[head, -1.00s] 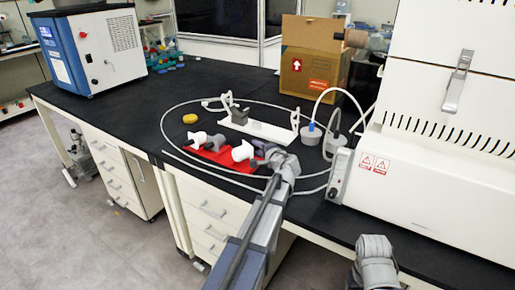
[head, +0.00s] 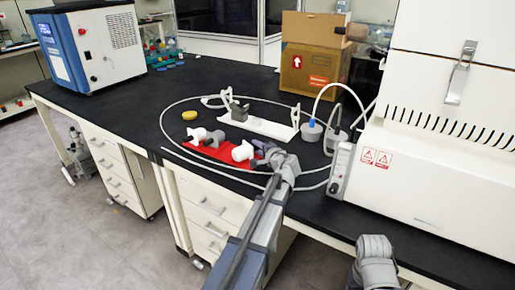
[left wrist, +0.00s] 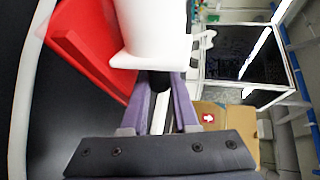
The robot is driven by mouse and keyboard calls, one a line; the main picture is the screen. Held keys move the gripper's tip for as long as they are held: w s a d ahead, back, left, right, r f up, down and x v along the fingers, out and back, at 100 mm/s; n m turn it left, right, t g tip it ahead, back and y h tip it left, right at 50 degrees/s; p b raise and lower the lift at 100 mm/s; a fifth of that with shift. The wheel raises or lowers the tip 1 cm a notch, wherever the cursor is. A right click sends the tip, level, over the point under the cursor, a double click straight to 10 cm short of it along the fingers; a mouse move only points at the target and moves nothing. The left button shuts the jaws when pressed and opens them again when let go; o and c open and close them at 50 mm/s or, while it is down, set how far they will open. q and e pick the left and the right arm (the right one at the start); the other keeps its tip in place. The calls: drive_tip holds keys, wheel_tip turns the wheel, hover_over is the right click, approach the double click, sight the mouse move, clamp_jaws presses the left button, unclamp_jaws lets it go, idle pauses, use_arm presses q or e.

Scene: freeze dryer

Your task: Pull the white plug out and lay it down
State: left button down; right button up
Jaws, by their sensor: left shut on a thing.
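The white plug (head: 242,151) is at the right end of the red holder (head: 214,152) on the black bench. My left gripper (head: 264,152) reaches it from the right and is shut on it. In the left wrist view the white plug (left wrist: 155,30) fills the top middle, with a dark part between the fingertips of my left gripper (left wrist: 160,82). The red holder (left wrist: 92,45) lies beside it. I cannot tell whether the plug is still seated in it.
Another white plug (head: 197,136) and a grey one (head: 216,139) stand on the holder. Behind are a white stand (head: 265,128), a yellow cap (head: 189,115) and a looping hose (head: 165,121). The white dryer (head: 430,190) stands at right.

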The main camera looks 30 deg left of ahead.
use_arm(q)
drive_tip(key=shift+s+f+b, duration=0.15)
drive_tip(key=shift+f+b, duration=0.35)
drive_tip(key=c, duration=0.9)
unclamp_jaws()
drive_tip(key=shift+o, duration=1)
drive_tip(key=shift+s+d+r, duration=0.1)
drive_tip(key=shift+s+d, duration=0.05)
drive_tip(key=shift+d, duration=0.05)
drive_tip(key=shift+o, duration=0.5)
drive_tip(key=p+v, duration=0.2)
drive_tip(key=v, duration=0.5)
drive_tip(key=shift+d+r, duration=0.15)
drive_tip(key=shift+r, duration=0.05)
